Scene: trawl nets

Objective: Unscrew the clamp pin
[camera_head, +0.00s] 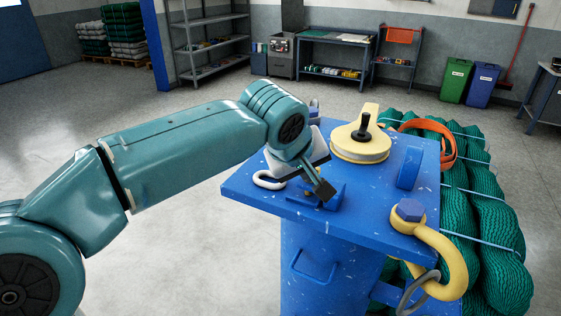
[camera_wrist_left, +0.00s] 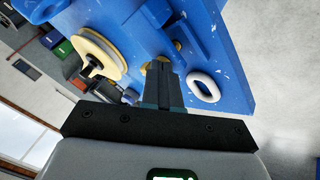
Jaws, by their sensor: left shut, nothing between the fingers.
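My left gripper (camera_head: 326,192) is shut and empty, reaching down over the blue stand's top (camera_head: 238,184). Its closed dark fingers (camera_wrist_left: 162,66) also show in the left wrist view, pointing at a small blue bracket (camera_head: 326,206). A brass-coloured piece (camera_wrist_left: 178,46) shows just beyond the fingertips, mostly hidden by them; it may be the clamp pin, but I cannot tell for sure. Whether the fingers touch it is unclear. A white ring (camera_head: 268,180) lies beside the bracket; it also shows in the left wrist view (camera_wrist_left: 203,87). My right gripper is in neither view.
A cream pulley wheel (camera_head: 360,148) with a black knob stands behind the gripper. A blue upright lug (camera_head: 409,168) and a yellow shackle (camera_head: 441,262) with a blue bolt head are to the right. Green net bundles (camera_head: 480,200) lie beyond the stand. Open floor lies left.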

